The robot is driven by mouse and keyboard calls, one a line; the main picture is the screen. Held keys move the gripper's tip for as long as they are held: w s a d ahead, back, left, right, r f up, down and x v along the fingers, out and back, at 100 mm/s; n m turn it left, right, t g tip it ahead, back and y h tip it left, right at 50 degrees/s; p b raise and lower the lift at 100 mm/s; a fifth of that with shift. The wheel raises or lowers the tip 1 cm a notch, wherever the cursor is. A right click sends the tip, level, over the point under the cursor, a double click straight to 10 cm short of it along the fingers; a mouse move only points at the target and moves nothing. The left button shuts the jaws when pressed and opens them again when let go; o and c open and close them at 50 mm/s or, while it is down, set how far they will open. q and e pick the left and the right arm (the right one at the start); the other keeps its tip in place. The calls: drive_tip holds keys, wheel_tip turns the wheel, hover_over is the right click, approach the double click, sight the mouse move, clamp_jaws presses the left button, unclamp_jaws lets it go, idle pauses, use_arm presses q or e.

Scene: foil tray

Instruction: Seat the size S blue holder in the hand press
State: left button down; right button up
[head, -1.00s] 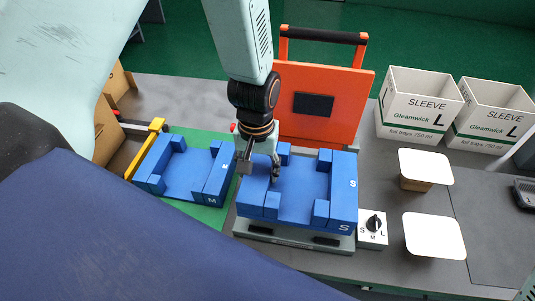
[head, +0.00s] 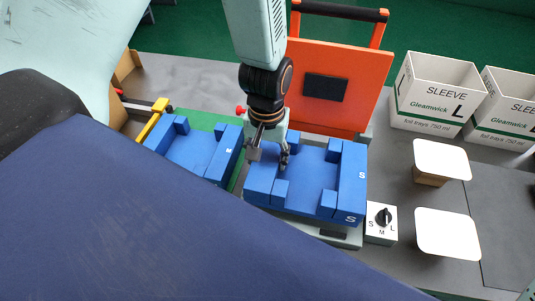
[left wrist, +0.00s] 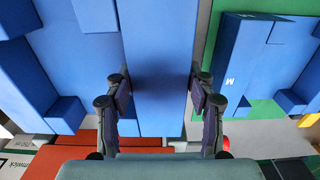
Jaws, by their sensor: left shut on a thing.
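The size S blue holder (head: 307,178), marked S on its right and front, lies on the base (head: 345,236) of the hand press, in front of the raised orange plate (head: 365,90). It looks roughly level; whether it is fully down is hidden. My left gripper (head: 270,157) comes from above and is shut on the holder's left wall. In the left wrist view the fingers (left wrist: 160,100) stand on either side of that blue wall (left wrist: 160,60). My right gripper is not in view.
A blue holder marked M (head: 195,152) lies on a green mat to the left. An S-M-L selector box (head: 381,222) stands at the press's right. White-topped blocks (head: 442,160) and (head: 447,233) and white sleeve boxes (head: 435,92) are further right. My navy body hides the lower left.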

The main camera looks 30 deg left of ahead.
use_arm(q)
drive_tip(key=shift+f+b, duration=0.6)
drive_tip(key=shift+f, duration=0.25)
drive_tip(key=shift+d+f+b, duration=0.1)
drive_tip(key=shift+f+b, duration=0.6)
drive_tip(key=shift+b, duration=0.25)
drive_tip(key=shift+w+f, duration=0.1)
drive_tip(key=shift+f, duration=0.2)
drive_tip(key=c, duration=0.7)
unclamp_jaws()
drive_tip(key=o, duration=0.3)
wheel_tip(320, 180, up, 12)
